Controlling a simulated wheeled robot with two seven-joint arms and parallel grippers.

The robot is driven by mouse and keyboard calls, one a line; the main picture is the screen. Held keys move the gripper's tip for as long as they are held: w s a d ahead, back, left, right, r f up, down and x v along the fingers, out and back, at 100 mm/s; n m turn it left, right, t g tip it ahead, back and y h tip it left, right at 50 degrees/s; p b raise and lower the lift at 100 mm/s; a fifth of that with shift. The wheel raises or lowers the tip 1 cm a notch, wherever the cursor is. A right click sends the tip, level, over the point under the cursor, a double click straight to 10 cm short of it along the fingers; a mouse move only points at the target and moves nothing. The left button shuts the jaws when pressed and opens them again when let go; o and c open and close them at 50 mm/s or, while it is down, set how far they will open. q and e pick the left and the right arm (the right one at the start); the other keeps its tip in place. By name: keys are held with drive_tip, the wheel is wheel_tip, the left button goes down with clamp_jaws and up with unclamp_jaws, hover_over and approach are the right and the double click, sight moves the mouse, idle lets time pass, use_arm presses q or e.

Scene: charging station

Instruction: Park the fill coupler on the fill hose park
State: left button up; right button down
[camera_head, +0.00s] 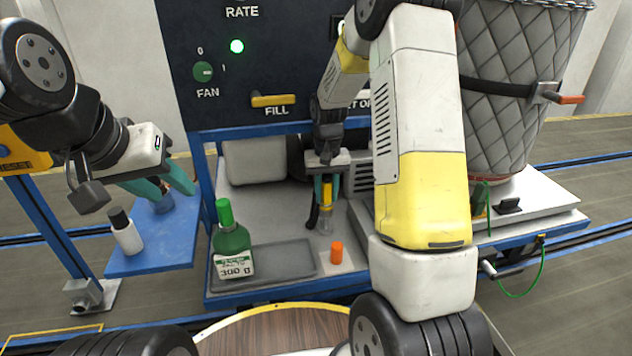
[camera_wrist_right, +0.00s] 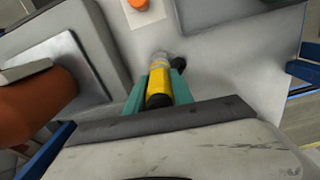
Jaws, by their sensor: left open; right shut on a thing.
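The fill coupler (camera_head: 327,190) is yellow with a clear or grey tip, and it hangs roughly upright over the grey deck. My right gripper (camera_head: 327,186) is shut on it with teal fingers on both sides. In the right wrist view the coupler (camera_wrist_right: 159,82) lies between the fingers, its tip close to a small dark piece (camera_wrist_right: 179,64). A black hose (camera_head: 312,214) runs down beside the coupler. I cannot clearly make out the fill hose park or whether the tip touches anything. My left gripper (camera_head: 172,190) is open above the blue side shelf.
A white bottle (camera_head: 125,232) stands on the blue shelf (camera_head: 150,258). The dark panel (camera_head: 255,60) rises behind. My right arm hides part of the deck.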

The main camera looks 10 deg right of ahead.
sight(326, 207)
drive_tip(key=shift+f, duration=2.65)
drive_tip(key=c, duration=1)
unclamp_jaws()
drive_tip(key=shift+r, duration=0.1)
wheel_tip(326, 207, up, 8)
drive_tip(key=shift+f, duration=0.2)
